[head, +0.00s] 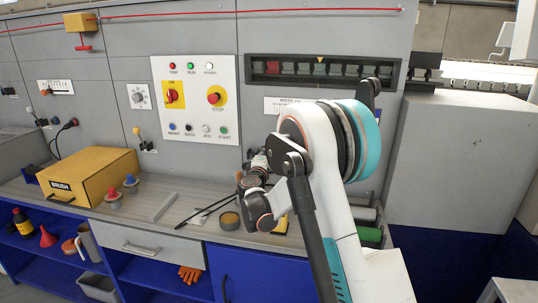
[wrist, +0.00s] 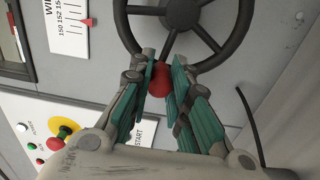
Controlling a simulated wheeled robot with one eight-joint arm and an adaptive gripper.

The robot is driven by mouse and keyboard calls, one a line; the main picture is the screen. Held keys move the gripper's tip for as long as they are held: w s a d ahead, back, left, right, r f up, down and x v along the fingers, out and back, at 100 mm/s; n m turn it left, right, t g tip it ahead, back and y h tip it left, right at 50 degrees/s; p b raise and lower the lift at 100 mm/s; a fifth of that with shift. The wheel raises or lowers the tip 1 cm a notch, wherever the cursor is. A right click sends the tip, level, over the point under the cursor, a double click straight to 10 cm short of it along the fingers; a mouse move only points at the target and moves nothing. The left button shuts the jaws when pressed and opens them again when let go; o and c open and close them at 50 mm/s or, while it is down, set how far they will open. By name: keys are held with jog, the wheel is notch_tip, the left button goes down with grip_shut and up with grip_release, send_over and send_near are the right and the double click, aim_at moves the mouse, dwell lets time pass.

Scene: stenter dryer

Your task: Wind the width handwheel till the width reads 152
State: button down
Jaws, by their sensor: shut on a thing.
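The handwheel (wrist: 186,15) is dark, with a rim, spokes and a hub, at the top of the wrist view. Its red knob (wrist: 159,82) sits between the green-padded fingers of my gripper (wrist: 160,72), which is shut on it. The white width scale (wrist: 72,30) shows at the upper left of the wrist view, turned sideways and partly cut off. Numbers near 150 and 152 show beside its red pointer (wrist: 88,22); I cannot read the exact value. In the head view my arm hides the handwheel and most of the width label (head: 280,105).
A control panel (head: 195,75) with lamps, buttons and a red-yellow switch is left of my arm. Below, the bench holds a yellow brush box (head: 88,177), a tape roll (head: 230,221) and small tools. A grey housing (head: 450,160) stands to the right.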

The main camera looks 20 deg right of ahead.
dwell(0.4)
jog(key=c, duration=1.5)
grip_release()
jog(key=shift+o, duration=0.2)
jog(key=v, duration=1.2)
jog(key=shift+f, duration=0.1)
